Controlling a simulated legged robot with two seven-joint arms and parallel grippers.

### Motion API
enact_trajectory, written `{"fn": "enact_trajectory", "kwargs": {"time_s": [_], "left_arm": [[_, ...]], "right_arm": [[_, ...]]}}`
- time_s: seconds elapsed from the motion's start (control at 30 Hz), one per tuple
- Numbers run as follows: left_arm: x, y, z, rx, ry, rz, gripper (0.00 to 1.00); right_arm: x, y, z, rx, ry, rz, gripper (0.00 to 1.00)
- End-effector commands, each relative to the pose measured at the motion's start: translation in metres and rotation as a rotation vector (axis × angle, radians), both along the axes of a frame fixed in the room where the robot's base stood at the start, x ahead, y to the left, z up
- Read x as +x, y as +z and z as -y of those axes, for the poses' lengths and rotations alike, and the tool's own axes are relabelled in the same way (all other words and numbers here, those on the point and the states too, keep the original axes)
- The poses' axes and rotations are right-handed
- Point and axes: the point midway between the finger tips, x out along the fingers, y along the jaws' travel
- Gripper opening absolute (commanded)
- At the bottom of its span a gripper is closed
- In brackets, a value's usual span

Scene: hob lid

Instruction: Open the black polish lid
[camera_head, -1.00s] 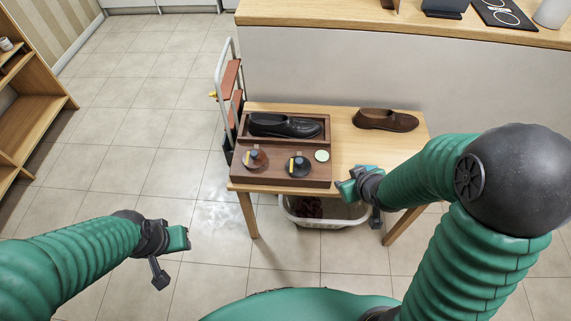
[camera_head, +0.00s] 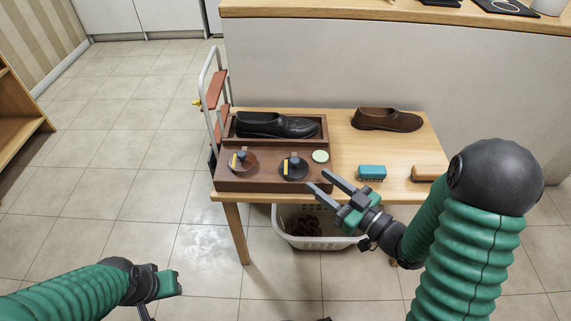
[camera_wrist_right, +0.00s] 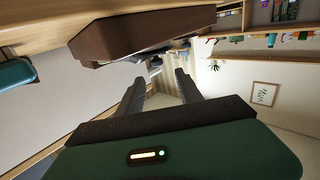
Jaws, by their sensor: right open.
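The black polish lid (camera_head: 293,167) is a round black disc with a dark knob and a yellow strip, on the front ledge of the wooden box (camera_head: 270,184). A similar brown lid (camera_head: 243,161) sits to its left. My right gripper (camera_head: 317,180) is open and empty, just right of and in front of the black lid, its fingers pointing left at the box's front right corner. Its spread fingers also show in the right wrist view (camera_wrist_right: 158,84). My left gripper (camera_head: 162,290) is low at the left, partly cut off, far from the table; its jaws are unclear.
A black shoe (camera_head: 275,125) lies in the box's back tray. A pale round tin (camera_head: 320,156) is right of the black lid. A teal brush (camera_head: 371,172), a wooden brush (camera_head: 428,173) and a brown shoe (camera_head: 386,119) are on the table. A white basket (camera_head: 310,243) is below.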

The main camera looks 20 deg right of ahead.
Motion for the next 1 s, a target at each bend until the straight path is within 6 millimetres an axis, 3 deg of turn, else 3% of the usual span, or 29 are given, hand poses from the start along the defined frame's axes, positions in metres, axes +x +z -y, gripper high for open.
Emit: {"fn": "enact_trajectory", "kwargs": {"time_s": [0.03, 0.1, 0.17, 0.5, 0.67, 0.9, 1.0], "left_arm": [[0.0, -0.026, 0.0, 0.0, 0.0, -0.001, 0.36], [0.0, -0.041, 0.0, 0.0, 0.0, -0.001, 0.36], [-0.001, -0.04, 0.0, 0.0, 0.0, -0.002, 0.36], [0.0, -0.067, 0.0, 0.0, -0.001, 0.0, 0.36], [0.0, -0.071, 0.0, 0.0, 0.0, 0.0, 0.36], [0.0, -0.07, 0.0, 0.0, 0.0, 0.0, 0.36], [0.0, -0.07, 0.0, 0.0, 0.0, 0.0, 0.36]], "right_arm": [[0.009, -0.013, -0.004, -0.005, 0.005, 0.009, 0.43], [0.021, -0.013, -0.011, -0.002, 0.003, 0.008, 0.43], [0.035, -0.006, -0.018, 0.0, 0.004, 0.004, 0.43], [0.105, -0.005, -0.056, 0.002, 0.001, 0.001, 0.43], [0.118, -0.002, -0.063, 0.003, -0.001, 0.001, 0.43], [0.12, -0.001, -0.063, 0.003, -0.002, -0.001, 0.43], [0.119, -0.001, -0.063, 0.003, -0.002, -0.001, 0.32]]}}
